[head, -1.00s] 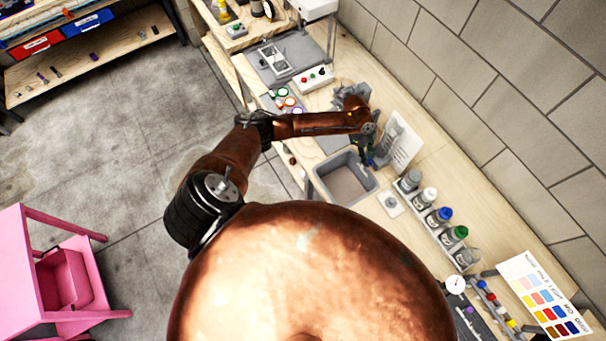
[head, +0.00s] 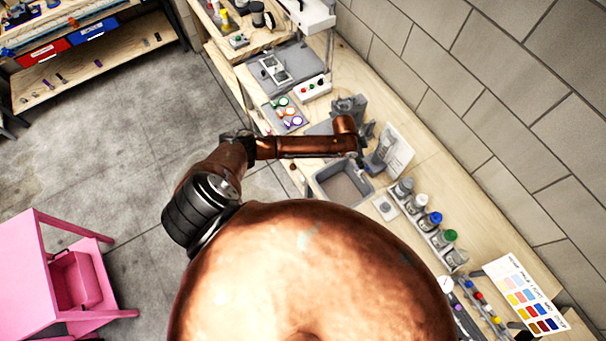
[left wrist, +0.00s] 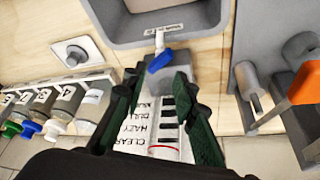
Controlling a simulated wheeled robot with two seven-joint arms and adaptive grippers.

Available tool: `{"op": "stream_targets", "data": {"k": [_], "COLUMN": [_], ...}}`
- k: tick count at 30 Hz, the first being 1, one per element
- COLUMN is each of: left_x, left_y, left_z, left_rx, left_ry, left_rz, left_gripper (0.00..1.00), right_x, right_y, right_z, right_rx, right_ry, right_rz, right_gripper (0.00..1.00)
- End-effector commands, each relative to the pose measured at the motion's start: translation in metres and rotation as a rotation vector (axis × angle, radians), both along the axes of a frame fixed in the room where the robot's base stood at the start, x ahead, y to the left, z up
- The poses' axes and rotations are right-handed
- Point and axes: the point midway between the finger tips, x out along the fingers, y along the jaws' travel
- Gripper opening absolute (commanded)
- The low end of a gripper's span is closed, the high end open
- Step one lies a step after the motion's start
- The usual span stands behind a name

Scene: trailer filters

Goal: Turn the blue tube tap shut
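The blue tube tap (left wrist: 160,61) is a small blue lever on a grey tube at the sink's edge in the left wrist view. My left gripper (left wrist: 157,79) has dark green fingers, spread apart with a clear gap. The blue lever is just beyond the fingertips, roughly in line with the gap; I cannot tell whether they touch it. In the head view, my left gripper (head: 362,160) is small and partly hidden at the sink's back corner, and I cannot make out the tap there. My right gripper is in neither view.
The grey sink (head: 325,188) is set into the wooden bench. A white card with printed words (head: 398,152) stands behind it. A rack of capped bottles (head: 430,222) is to the right. An orange part (left wrist: 303,84) and grey fixture (left wrist: 252,90) are right of my gripper.

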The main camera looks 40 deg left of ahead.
Motion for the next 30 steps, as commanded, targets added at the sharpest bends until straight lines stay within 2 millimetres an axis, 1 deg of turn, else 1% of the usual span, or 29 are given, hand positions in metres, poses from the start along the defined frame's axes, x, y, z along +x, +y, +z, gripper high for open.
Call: {"op": "stream_targets", "data": {"k": [3, 4, 5, 9, 16, 20, 23, 30], "left_x": [-0.005, -0.009, -0.017, -0.036, -0.069, -0.087, -0.101, -0.135], "left_y": [0.007, 0.006, 0.000, -0.012, -0.019, -0.016, -0.010, 0.014], "left_z": [0.021, 0.021, 0.014, 0.000, -0.019, -0.028, -0.035, -0.051], "left_rx": [0.000, -0.003, -0.013, -0.042, -0.080, -0.093, -0.099, -0.095], "left_ry": [-0.004, 0.000, 0.006, 0.003, -0.001, -0.002, -0.002, 0.000], "left_rz": [-0.002, -0.001, 0.003, 0.029, 0.097, 0.150, 0.199, 0.324], "left_gripper": [0.26, 0.26, 0.26, 0.26, 0.26, 0.26, 0.26, 0.26], "right_x": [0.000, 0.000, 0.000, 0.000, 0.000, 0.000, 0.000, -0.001], "right_y": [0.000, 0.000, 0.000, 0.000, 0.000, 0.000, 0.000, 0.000], "right_z": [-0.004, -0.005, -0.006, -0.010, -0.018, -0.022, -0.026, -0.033], "right_rx": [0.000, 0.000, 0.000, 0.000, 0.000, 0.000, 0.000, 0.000], "right_ry": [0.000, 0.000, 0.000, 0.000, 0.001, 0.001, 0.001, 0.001], "right_rz": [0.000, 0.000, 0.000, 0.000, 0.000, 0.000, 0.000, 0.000], "right_gripper": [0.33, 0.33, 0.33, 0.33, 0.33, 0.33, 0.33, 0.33]}}
